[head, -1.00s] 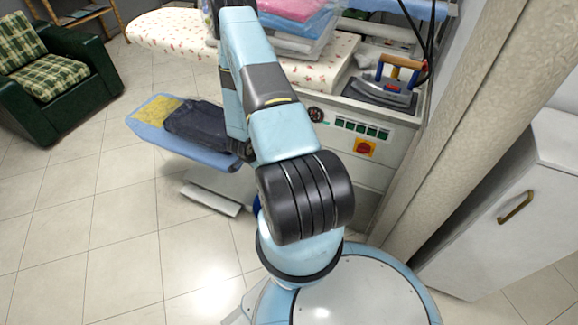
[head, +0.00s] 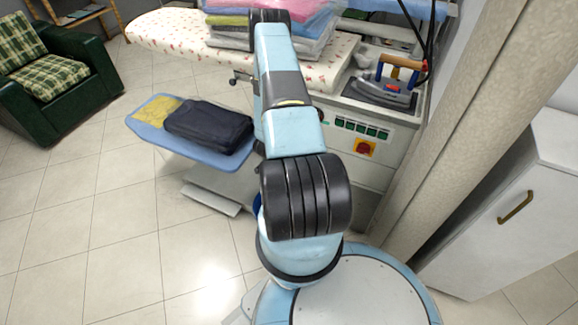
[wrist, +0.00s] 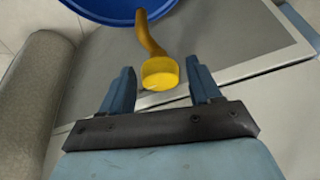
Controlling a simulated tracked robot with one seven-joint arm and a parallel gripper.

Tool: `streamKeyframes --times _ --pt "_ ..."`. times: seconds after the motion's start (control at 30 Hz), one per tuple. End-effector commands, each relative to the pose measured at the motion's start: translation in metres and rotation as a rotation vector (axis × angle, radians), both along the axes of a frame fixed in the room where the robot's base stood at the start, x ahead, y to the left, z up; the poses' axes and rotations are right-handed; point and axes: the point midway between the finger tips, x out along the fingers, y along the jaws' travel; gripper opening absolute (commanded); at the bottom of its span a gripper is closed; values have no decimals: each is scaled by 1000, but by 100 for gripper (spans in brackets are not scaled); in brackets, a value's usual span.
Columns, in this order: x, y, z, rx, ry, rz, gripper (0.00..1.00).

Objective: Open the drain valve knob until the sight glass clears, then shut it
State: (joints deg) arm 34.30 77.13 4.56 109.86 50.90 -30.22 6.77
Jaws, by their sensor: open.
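In the wrist view my gripper (wrist: 160,68) is open, its two blue fingers apart. A round yellow knob-like end (wrist: 160,74) on a curved orange-yellow stem (wrist: 147,35) shows between the fingers, with gaps on both sides. I cannot tell its depth from the fingertips or whether it is the drain valve knob. In the head view a red knob on a yellow plate (head: 365,148) sits on the ironing unit's front (head: 385,180). No sight glass can be made out. My arm hides part of that front and my gripper.
A blue round container (wrist: 110,8) lies beside the stem in the wrist view. An iron (head: 383,90) and bagged clothes (head: 310,40) are on the unit. A white cabinet (head: 500,220) and beige column (head: 440,130) stand right. Open tiled floor (head: 110,240) lies left.

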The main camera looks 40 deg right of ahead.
Motion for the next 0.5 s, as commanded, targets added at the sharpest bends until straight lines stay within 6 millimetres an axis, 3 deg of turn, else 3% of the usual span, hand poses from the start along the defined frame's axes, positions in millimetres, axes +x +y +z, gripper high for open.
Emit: streamKeyframes --times 0.2,0.5 --pt "0 -29 0 -1 -1 -3 63" --pt "0 -31 -11 0 0 -1 63"
